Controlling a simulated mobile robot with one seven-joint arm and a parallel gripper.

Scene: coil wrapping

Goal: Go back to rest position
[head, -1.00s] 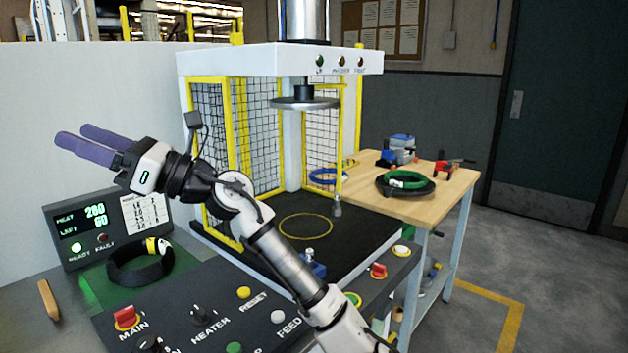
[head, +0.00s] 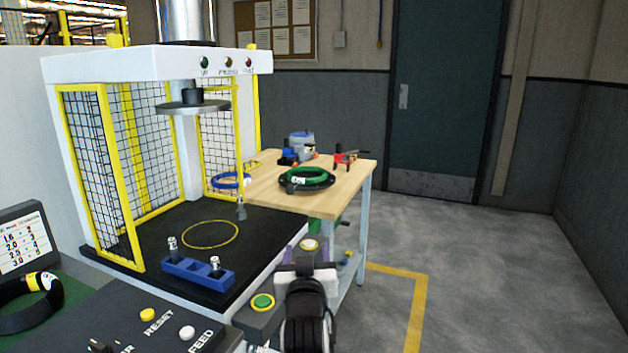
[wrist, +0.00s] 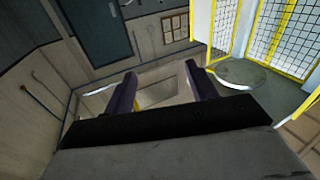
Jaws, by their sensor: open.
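My gripper (wrist: 160,72) is open in the wrist view, its two purple fingers apart with nothing between them. In the head view my gripper (head: 308,255) is at the lower middle, seen from behind beside the press's front right corner. Its fingertips are mostly hidden by the wrist.
The wrapping press (head: 155,60) with yellow mesh guards stands left. A blue block (head: 197,273) sits on its black bed. Behind is a wooden table (head: 335,200) with a green coil (head: 307,175). A black coil (head: 28,305) lies at lower left. The floor at right is clear.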

